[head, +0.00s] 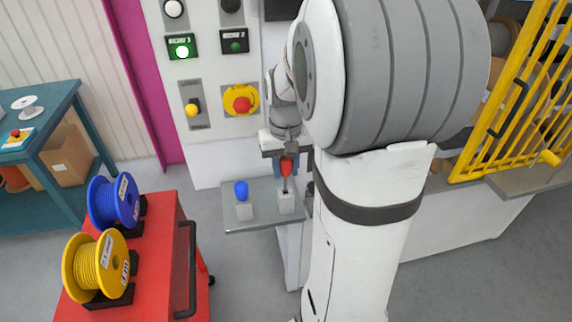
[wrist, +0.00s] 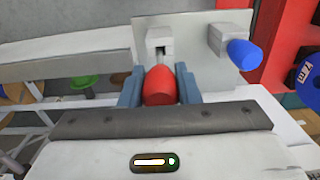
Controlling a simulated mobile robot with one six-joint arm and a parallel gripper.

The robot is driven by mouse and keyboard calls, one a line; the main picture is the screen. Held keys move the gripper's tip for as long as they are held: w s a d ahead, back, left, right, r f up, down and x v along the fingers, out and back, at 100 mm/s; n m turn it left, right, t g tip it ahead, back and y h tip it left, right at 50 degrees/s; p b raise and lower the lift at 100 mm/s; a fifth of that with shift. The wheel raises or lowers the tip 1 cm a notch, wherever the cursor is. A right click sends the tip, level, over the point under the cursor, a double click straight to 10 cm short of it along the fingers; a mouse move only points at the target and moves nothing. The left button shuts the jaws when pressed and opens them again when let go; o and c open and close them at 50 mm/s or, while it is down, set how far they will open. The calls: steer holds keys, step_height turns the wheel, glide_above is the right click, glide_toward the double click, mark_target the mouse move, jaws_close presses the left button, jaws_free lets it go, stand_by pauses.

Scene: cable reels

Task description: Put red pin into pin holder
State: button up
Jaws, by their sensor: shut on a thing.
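The red pin (head: 286,166) has a rounded red head and a thin dark shaft. My gripper (head: 286,170) is shut on its head and holds it upright above a light grey block, the pin holder (head: 286,203). The shaft's lower end is at the block's top in the head view; I cannot tell how deep it sits. In the wrist view the red pin (wrist: 160,86) is between the blue-grey fingers of my gripper (wrist: 159,84), with the slotted holder (wrist: 160,42) just beyond it. A blue pin (head: 241,190) stands in a second block to the left.
The blocks stand on a small grey shelf (head: 262,224) fixed to a white panel with buttons and a red emergency knob (head: 242,104). A red cart (head: 165,240) with blue and yellow cable reels is at the left. A yellow gate (head: 515,95) is at the right.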

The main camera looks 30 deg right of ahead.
mark_target(286, 183)
steer(key=shift+f+b, duration=1.95)
steer(key=shift+f, duration=1)
steer(key=o, duration=1)
steer(key=shift+o, duration=0.2)
steer(key=shift+r, duration=0.1)
step_height(286, 183, up, 8)
steer(key=shift+f, duration=0.15)
steer(key=shift+a, duration=0.1)
steer(key=s+a+f+n+t, duration=0.2)
steer(key=s+a+n, duration=0.1)
steer(key=s+a, duration=0.8)
steer(key=shift+s+a+f+t, duration=0.35)
steer(key=shift+s+t, duration=0.05)
steer(key=shift+s, duration=0.1)
